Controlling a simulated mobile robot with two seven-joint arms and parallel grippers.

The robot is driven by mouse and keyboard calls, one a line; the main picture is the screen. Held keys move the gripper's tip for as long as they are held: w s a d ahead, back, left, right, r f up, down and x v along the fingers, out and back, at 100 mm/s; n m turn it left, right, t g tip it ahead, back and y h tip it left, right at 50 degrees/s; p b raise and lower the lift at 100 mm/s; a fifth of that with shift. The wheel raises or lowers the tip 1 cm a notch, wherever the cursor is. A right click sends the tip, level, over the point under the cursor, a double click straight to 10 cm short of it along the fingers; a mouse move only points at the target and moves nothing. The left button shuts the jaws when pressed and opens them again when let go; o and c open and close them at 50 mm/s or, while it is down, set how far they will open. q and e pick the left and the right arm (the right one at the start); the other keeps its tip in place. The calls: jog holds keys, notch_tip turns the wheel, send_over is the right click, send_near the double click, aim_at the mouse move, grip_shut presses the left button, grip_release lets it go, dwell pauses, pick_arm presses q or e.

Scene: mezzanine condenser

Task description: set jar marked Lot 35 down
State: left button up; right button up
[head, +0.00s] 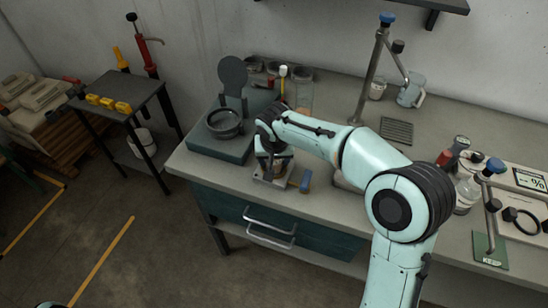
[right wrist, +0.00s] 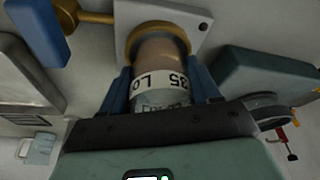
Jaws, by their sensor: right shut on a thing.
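The jar marked Lot 35 (right wrist: 160,78) has a white band with black lettering and brownish contents. My right gripper (right wrist: 164,88) is shut on it, with a blue finger on each side. The jar's far end meets a brass ring (right wrist: 131,38) on a pale plate (right wrist: 190,14); I cannot tell whether it is fully seated. In the head view my right gripper (head: 270,152) is low over this plate (head: 262,179) near the bench's front edge, and mostly hides the jar. A brass lever with a blue handle (head: 305,181) sticks out to the right.
A teal block with a dark round pan (head: 223,122) stands left of the plate. Several jars (head: 303,76) stand behind. A stand with a blue knob (head: 388,19), a grey grille (head: 396,131) and a bottle (head: 467,194) are farther right.

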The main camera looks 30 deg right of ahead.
jog(key=shift+f, duration=0.1)
jog(key=o, duration=1.2)
jog(key=shift+r, duration=0.3)
jog(key=p+v, duration=0.1)
jog(key=v, duration=1)
jog(key=shift+s+a+r, duration=0.1)
jog(key=shift+s+r, duration=0.1)
jog(key=shift+r, duration=0.15)
